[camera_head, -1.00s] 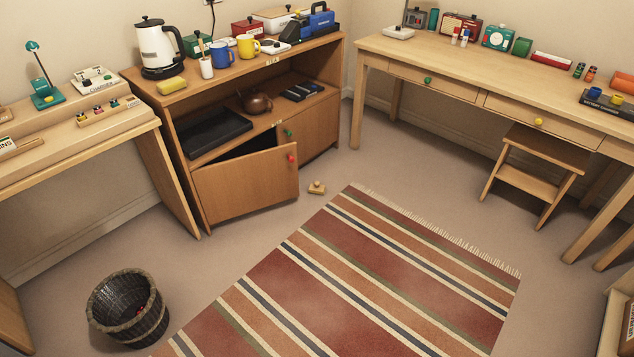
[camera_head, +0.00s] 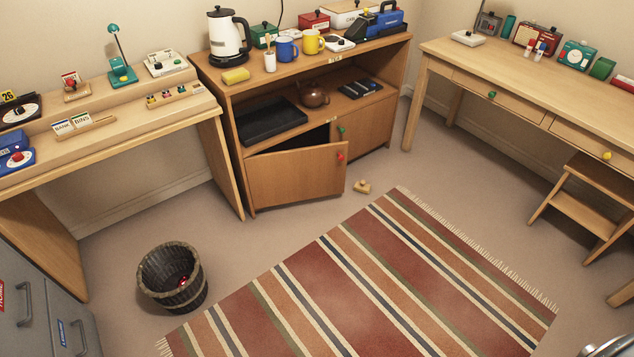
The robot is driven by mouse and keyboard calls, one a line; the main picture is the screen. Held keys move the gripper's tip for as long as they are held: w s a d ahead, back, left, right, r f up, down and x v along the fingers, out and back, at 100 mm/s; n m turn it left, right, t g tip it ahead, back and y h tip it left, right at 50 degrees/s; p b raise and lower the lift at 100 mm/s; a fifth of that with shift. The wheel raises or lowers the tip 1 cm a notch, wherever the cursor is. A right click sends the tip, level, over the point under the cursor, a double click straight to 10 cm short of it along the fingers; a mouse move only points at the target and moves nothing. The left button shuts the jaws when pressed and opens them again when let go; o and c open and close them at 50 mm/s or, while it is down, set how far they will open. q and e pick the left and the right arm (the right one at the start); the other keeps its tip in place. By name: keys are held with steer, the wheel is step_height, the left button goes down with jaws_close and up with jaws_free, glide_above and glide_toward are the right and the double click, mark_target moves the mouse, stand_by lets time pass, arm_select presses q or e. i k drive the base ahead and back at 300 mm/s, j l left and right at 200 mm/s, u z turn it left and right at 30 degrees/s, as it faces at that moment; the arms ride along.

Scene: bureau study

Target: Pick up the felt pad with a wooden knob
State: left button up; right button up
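A small tan piece with a raised knob (camera_head: 361,187) lies on the carpet, in front of the low cabinet and just left of the rug's far corner. It looks like the felt pad with a wooden knob, but it is too small to be sure. Neither of my grippers clearly shows. A grey metallic part at the bottom right corner looks like part of my own arm; no fingertips can be made out on it.
The low cabinet (camera_head: 293,180) has a door with a red knob standing ajar near the piece. A striped rug (camera_head: 370,275) covers the middle floor. A wicker basket (camera_head: 172,277) stands at left, near a grey drawer unit (camera_head: 38,310). Carpet between basket and cabinet is clear.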

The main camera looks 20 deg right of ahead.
mark_target(362, 186)
steer(key=i+l+u, duration=0.25)
steer(key=l, duration=0.25)
steer(key=i+l+u, duration=0.1)
steer(key=l+u, duration=0.2)
steer(key=l, duration=0.2)
steer(key=i+l+u, duration=0.1)
steer(key=l+u, duration=0.15)
steer(key=l, duration=0.35)
steer(key=l+u, duration=0.3)
steer(key=l, duration=0.25)
steer(key=i, duration=0.05)
